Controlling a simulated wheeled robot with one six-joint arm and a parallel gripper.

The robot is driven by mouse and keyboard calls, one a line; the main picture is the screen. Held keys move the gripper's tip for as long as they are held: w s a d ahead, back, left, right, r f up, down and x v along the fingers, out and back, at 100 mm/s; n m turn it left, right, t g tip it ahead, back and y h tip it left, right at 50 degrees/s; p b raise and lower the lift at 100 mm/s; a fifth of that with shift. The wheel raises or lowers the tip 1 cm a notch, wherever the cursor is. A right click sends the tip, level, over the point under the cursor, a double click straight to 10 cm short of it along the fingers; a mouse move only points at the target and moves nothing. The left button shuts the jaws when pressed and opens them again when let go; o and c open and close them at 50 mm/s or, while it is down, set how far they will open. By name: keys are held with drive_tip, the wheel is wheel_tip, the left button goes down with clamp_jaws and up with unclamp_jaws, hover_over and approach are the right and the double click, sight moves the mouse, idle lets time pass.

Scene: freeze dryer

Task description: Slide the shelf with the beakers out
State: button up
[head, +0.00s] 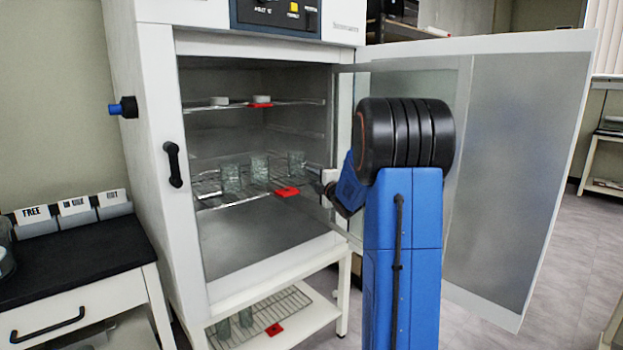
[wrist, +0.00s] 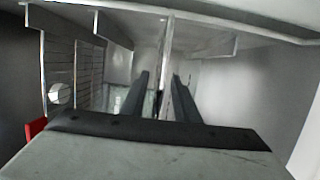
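The freeze dryer's middle wire shelf (head: 215,196) is inside the open chamber. Several clear glass beakers (head: 231,178) stand on it, and a red tab (head: 287,192) sits at its front edge. My gripper (head: 326,184) is at the right side of the chamber opening, right of the red tab and apart from it; the arm partly hides it. In the wrist view its two dark fingers (wrist: 160,95) are spread, with a gap between them. I see nothing held there. A red piece (wrist: 36,127) shows at that view's left edge.
The dryer's door (head: 520,170) stands open to the right, beside my arm. An upper shelf (head: 205,107) holds white dishes and has a red tab. A lower rack (head: 262,318) with beakers lies under the chamber. A black-topped bench (head: 75,260) stands left.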

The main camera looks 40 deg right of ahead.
drive_tip(key=s+a, duration=0.3)
drive_tip(key=s, duration=1.2)
drive_tip(key=shift+w, duration=0.1)
